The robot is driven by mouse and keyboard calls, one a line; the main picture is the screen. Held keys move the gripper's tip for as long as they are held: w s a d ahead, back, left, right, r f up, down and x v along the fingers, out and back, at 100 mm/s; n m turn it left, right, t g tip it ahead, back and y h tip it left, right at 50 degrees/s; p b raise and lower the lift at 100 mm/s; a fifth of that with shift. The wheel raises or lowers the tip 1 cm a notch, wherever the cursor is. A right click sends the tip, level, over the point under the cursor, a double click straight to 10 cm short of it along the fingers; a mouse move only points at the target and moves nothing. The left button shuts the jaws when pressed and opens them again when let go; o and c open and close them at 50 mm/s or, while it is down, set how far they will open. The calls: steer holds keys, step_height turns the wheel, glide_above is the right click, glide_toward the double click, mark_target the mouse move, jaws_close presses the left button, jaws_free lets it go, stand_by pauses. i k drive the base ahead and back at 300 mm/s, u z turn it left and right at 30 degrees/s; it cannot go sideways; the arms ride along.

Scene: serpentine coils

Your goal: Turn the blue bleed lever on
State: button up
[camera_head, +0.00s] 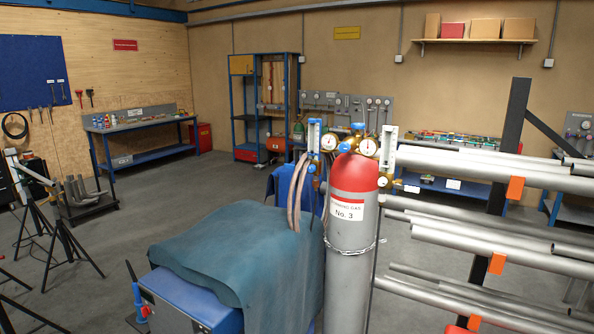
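I cannot pick out the blue bleed lever for sure. A gas cylinder (350,230) with a red top and a "No. 3" label stands upright right of centre. Brass regulator fittings with round gauges (368,147) sit at its top. Small blue parts show among the fittings, one at the top (358,126) and one at the left flow meter (313,137). They are too small to tell whether either is a lever or how it is set. My gripper is not in view.
A blue machine (180,303) under a dark teal cover (235,250) stands left of the cylinder. A pipe rack (490,200) with protruding steel pipes is close on the right. Tripod stands (62,230) are at left. Grey floor (150,215) is open behind the machine.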

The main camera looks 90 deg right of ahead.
mark_target(291, 166)
steer(key=z, duration=2.8)
steer(key=i, duration=0.55)
steer(key=z, duration=0.05)
steer(key=k, duration=0.55)
steer(key=u, duration=2.85)
steer(key=k, duration=1.05)
steer(key=z, duration=0.05)
